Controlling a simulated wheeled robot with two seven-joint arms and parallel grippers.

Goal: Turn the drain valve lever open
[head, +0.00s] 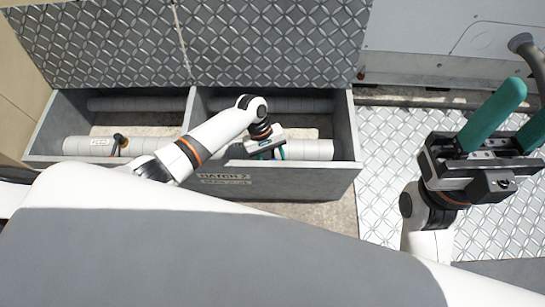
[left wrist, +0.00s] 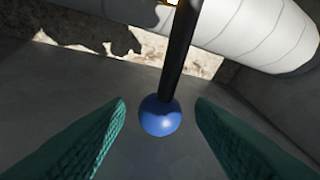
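The drain valve lever (left wrist: 178,55) is a black rod ending in a blue ball knob (left wrist: 160,116) in the left wrist view. It comes out from beside a white wrapped pipe (left wrist: 245,30). My left gripper (left wrist: 160,108) is open, with one green finger on each side of the knob and a gap to both. In the head view my left gripper (head: 280,152) is down inside the right compartment of the floor box, and the lever is hidden there. My right gripper (head: 525,108) is raised at the right, open and empty, its outer finger cut by the picture edge.
The grey box (head: 270,182) has two compartments split by a divider (head: 190,108). A second valve lever (head: 119,141) with a dark handle stands in the left compartment. Diamond-plate lids (head: 275,40) stand behind. A metal cabinet (head: 430,35) and grey pipe (head: 530,52) are at the right.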

